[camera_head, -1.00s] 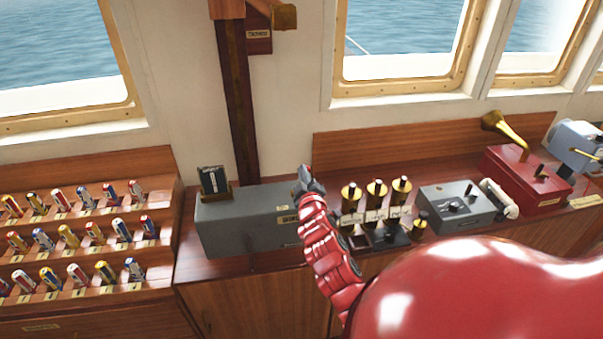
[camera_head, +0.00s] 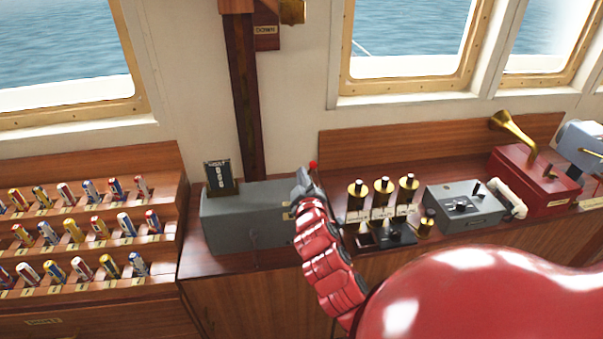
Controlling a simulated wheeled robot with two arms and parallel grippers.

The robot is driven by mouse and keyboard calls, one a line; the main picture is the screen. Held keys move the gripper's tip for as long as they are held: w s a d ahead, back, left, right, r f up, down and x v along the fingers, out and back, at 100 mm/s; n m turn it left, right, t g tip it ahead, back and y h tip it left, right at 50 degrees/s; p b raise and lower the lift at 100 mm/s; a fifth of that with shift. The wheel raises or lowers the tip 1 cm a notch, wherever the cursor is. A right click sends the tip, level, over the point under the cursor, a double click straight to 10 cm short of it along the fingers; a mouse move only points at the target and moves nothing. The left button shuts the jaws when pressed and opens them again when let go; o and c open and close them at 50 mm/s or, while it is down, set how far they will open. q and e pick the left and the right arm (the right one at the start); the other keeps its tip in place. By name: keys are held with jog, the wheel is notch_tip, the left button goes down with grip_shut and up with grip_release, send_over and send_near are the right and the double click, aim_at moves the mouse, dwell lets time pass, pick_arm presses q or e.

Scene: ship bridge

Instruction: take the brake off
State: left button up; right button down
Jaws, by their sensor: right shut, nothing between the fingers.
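A grey box (camera_head: 235,222) sits on the wooden counter, left of centre, with a small dark sign reading HOIST (camera_head: 218,177) on its top. A red-tipped lever (camera_head: 313,165) shows at the box's right end, just behind my right gripper. Most of that lever is hidden. My right gripper (camera_head: 305,182) is shut and empty, its fingertips at the box's right end beside the lever; I cannot tell whether they touch it. My red right forearm covers part of that end and its labels. My left gripper is out of view.
Several brass-topped handles (camera_head: 382,190) stand just right of my gripper. Further right are a grey control box (camera_head: 465,207) and a red box (camera_head: 530,178) with a brass horn. A rack of coloured cylinders (camera_head: 85,260) stands at left. Windows line the wall behind.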

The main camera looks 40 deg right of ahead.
jog(key=p+v, duration=0.1)
jog(key=v, duration=0.3)
jog(key=shift+s+a, duration=0.1)
jog(key=shift+s, duration=0.1)
dwell(0.4)
